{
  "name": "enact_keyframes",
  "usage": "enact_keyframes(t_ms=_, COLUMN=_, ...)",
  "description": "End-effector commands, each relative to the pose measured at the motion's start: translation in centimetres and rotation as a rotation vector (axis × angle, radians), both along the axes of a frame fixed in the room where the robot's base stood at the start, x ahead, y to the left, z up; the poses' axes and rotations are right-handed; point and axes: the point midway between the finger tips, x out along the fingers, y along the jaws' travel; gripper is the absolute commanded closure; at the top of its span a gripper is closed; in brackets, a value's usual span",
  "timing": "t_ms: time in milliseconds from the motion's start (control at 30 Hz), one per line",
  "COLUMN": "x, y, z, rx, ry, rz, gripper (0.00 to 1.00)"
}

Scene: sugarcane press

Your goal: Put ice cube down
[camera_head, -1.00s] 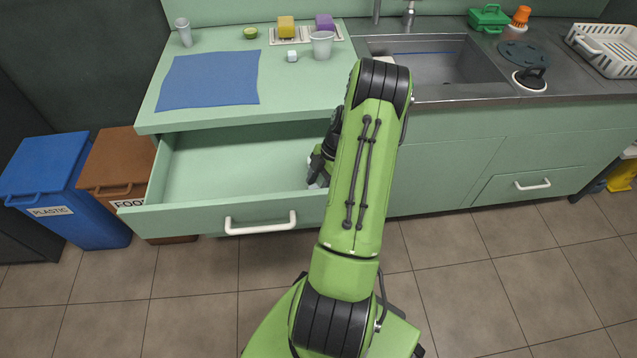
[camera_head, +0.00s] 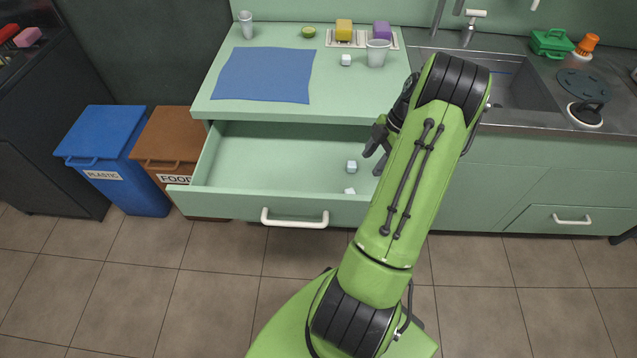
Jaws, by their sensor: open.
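A small white ice cube (camera_head: 351,166) lies inside the open drawer (camera_head: 260,160), towards its right side. A second white cube (camera_head: 349,191) shows just behind the drawer's front wall, partly hidden by it. A third white cube (camera_head: 346,60) sits on the counter near a clear cup (camera_head: 377,53). My gripper (camera_head: 375,150) is at the right end of the drawer, just right of and above the cubes in it. Its dark fingers are apart and hold nothing that I can see. My arm hides part of the drawer's right end.
A blue cloth (camera_head: 264,75) lies on the counter (camera_head: 335,95) above the drawer. Yellow (camera_head: 344,30) and purple (camera_head: 381,32) sponges, half a lime (camera_head: 308,31) and another cup (camera_head: 246,24) stand behind. The sink (camera_head: 510,85) is right. Blue (camera_head: 118,150) and brown (camera_head: 165,145) bins stand left.

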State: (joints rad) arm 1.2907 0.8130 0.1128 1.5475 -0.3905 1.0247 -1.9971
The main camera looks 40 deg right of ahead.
Motion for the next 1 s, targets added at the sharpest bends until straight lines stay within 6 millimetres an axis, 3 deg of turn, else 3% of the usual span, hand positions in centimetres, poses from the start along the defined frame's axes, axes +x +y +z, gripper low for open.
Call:
enact_keyframes(t_ms=67, x=0.9, y=0.8, z=1.1, rx=-0.013, ry=0.013, rz=-0.009, gripper=0.44)
enact_keyframes(t_ms=167, x=3.5, y=3.8, z=4.8, rx=-0.063, ry=0.067, rz=-0.073, gripper=0.44)
enact_keyframes(t_ms=267, x=6.1, y=9.4, z=9.9, rx=-0.138, ry=0.117, rz=-0.198, gripper=0.44)
enact_keyframes(t_ms=367, x=6.9, y=15.8, z=14.4, rx=-0.204, ry=0.129, rz=-0.358, gripper=0.44)
enact_keyframes(t_ms=467, x=5.8, y=22.5, z=18.2, rx=-0.239, ry=0.089, rz=-0.538, gripper=0.44)
enact_keyframes(t_ms=500, x=4.8, y=25.0, z=19.3, rx=-0.237, ry=0.064, rz=-0.613, gripper=0.44)
enact_keyframes(t_ms=633, x=0.3, y=31.3, z=21.4, rx=-0.162, ry=-0.030, rz=-0.848, gripper=0.44)
enact_keyframes(t_ms=700, x=-2.1, y=33.3, z=21.6, rx=-0.091, ry=-0.067, rz=-0.951, gripper=0.44)
enact_keyframes(t_ms=800, x=-4.5, y=34.6, z=21.3, rx=-0.002, ry=-0.091, rz=-1.053, gripper=0.44)
enact_keyframes(t_ms=1000, x=-5.6, y=35.1, z=20.9, rx=0.051, ry=-0.093, rz=-1.111, gripper=0.44)
